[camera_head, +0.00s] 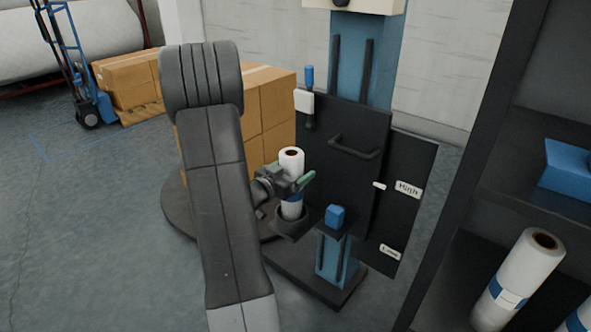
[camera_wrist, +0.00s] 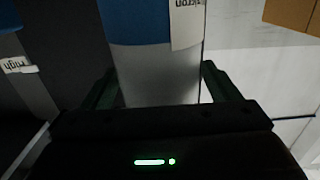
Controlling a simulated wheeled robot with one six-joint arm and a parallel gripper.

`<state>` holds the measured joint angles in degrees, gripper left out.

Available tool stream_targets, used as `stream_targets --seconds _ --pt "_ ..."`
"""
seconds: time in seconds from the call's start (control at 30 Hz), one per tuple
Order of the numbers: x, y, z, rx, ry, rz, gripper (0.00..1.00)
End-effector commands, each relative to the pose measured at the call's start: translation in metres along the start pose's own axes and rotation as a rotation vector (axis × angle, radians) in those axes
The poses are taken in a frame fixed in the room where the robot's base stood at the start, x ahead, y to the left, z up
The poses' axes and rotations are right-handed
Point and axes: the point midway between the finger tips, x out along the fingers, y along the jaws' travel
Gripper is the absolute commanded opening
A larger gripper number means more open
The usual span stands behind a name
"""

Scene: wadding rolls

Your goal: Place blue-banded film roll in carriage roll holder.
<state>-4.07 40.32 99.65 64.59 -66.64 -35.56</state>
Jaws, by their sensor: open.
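The blue-banded film roll (camera_head: 291,162) stands upright in the head view, its white top above my gripper and its blue band below. Its lower end is in the dark round cup of the carriage roll holder (camera_head: 291,226); how deep it sits is hard to tell. My gripper (camera_head: 297,184) is open, with its greenish fingers at either side of the roll. In the wrist view the roll (camera_wrist: 155,78) fills the space between the spread fingers, with the blue band and a label at the top of the picture. Finger contact cannot be told.
The dark carriage plate (camera_head: 345,125) with a handle rises behind the holder. A blue-topped post (camera_head: 335,218) stands right of the cup. A dark shelf at right holds another blue-banded roll (camera_head: 525,270) and a blue box (camera_head: 567,168). Cardboard boxes (camera_head: 265,110) are stacked behind my arm.

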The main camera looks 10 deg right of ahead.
Motion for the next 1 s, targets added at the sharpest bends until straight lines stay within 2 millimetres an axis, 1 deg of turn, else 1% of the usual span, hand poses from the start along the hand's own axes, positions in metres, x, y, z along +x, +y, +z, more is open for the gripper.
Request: stream_targets --seconds 0.03,0.3,0.4,0.5,0.6,0.7,1.0 --pt "-0.01 -0.001 -0.002 -0.003 -0.001 -0.005 0.83" --pt "-0.068 -0.002 -0.002 -0.003 -0.001 -0.006 0.83" --pt "-0.085 -0.001 -0.002 -0.002 -0.001 -0.004 0.83" --pt "-0.098 -0.001 -0.001 -0.002 -0.001 -0.003 0.83" --pt "-0.106 -0.001 -0.001 -0.002 -0.001 -0.003 0.83" --pt "-0.11 0.0 0.0 0.0 0.0 -0.001 0.83" --pt "-0.111 0.0 0.0 0.0 0.0 0.0 0.83"
